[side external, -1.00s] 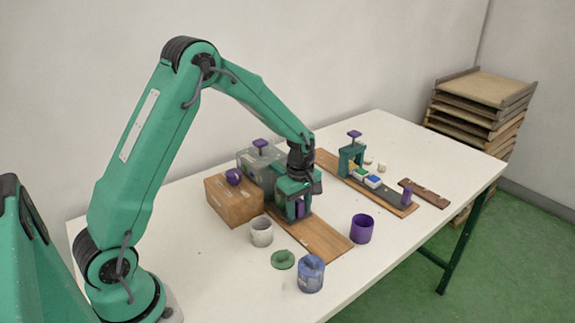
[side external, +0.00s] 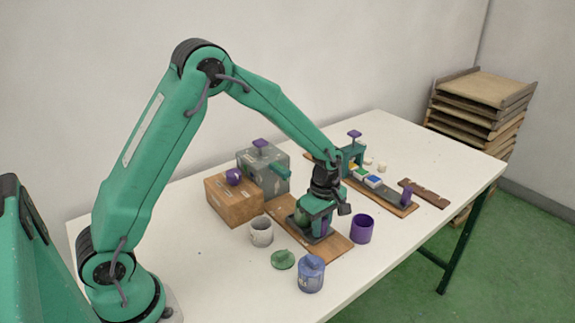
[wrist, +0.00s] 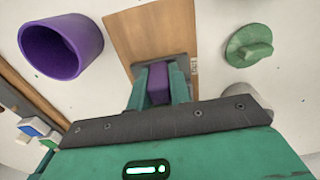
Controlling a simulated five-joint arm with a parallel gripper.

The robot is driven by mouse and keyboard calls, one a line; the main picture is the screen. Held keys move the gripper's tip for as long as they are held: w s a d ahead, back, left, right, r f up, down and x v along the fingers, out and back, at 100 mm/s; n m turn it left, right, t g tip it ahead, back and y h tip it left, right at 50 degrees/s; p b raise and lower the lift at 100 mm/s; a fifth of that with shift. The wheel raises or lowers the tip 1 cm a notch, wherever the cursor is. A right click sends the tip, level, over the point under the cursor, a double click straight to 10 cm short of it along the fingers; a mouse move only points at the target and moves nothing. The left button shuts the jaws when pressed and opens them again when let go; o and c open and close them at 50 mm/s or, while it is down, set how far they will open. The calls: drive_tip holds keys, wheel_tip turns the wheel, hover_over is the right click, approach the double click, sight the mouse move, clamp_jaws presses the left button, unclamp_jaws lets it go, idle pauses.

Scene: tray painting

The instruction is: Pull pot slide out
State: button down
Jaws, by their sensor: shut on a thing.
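The pot slide is a dark plate (side external: 305,230) with an upright purple handle (wrist: 158,82), lying on a long wooden board (side external: 337,245). My gripper (side external: 322,228) is low over the front part of the board. In the wrist view its two green fingers are shut on the purple handle, one on each side. The dark plate (wrist: 176,59) shows just beyond the fingers. A green rounded thing (side external: 300,216) stands on the plate, partly hidden by my gripper.
A purple cup (side external: 361,229) stands close right of the board. A whitish cup (side external: 261,231), a green lid (side external: 283,260) and a blue lidded jar (side external: 311,275) stand at its left and front. A wooden box (side external: 234,200) and a grey box (side external: 262,168) are behind.

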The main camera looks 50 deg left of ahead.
drive_tip(key=d, duration=0.5)
drive_tip(key=shift+d, duration=0.4)
drive_tip(key=c, duration=1.3)
unclamp_jaws()
drive_tip(key=shift+a, duration=0.1)
drive_tip(key=shift+r, duration=0.15)
wheel_tip(320, 180, up, 8)
drive_tip(key=shift+f, duration=0.2)
drive_tip(key=shift+r, duration=0.15)
